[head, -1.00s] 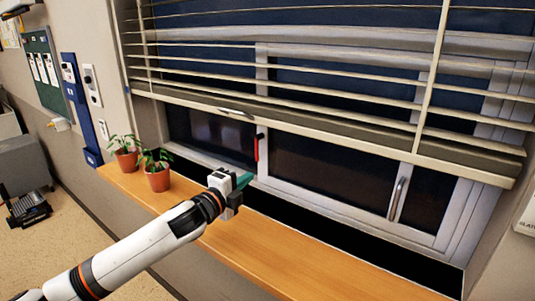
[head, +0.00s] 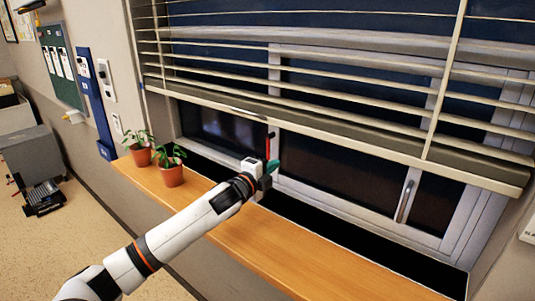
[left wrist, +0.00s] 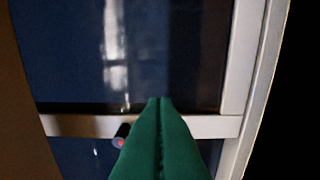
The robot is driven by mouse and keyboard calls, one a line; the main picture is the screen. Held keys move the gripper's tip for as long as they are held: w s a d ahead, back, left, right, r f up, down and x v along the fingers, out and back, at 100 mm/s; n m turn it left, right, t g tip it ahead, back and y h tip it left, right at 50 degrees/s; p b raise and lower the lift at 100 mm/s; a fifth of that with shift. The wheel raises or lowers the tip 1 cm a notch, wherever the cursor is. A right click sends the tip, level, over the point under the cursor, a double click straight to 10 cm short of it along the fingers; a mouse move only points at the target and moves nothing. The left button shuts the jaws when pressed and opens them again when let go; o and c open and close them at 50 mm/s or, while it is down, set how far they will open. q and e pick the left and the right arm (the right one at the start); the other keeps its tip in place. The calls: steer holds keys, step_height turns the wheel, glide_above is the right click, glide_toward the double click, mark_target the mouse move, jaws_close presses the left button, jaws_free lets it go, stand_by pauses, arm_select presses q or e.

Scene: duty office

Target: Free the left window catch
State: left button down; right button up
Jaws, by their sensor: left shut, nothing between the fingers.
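The left window catch is a red handle (head: 269,144), upright on the white frame post between the left and middle panes in the head view. My left gripper (head: 273,167) is shut and empty, with its green fingertips just below the red handle; I cannot tell whether they touch. In the left wrist view the shut green fingers (left wrist: 160,100) point at the window. Beside them, on the left, a small dark piece with a reddish end (left wrist: 120,137) stands out from the pale frame bar; it may be the catch. My right gripper is not in view.
A half-raised blind (head: 330,135) hangs just above the catch. A second, grey handle (head: 405,200) is on the frame to the right. Two potted plants (head: 172,175) (head: 141,155) stand at the left of the wooden sill (head: 290,250). The sill to the right is clear.

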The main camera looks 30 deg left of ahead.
arm_select(q)
steer(key=w+a+p, duration=0.2)
steer(key=w+a, duration=0.1)
steer(key=a, duration=0.1)
steer(key=shift+w, duration=0.25)
steer(key=shift+d, duration=0.1)
steer(key=shift+d, duration=0.1)
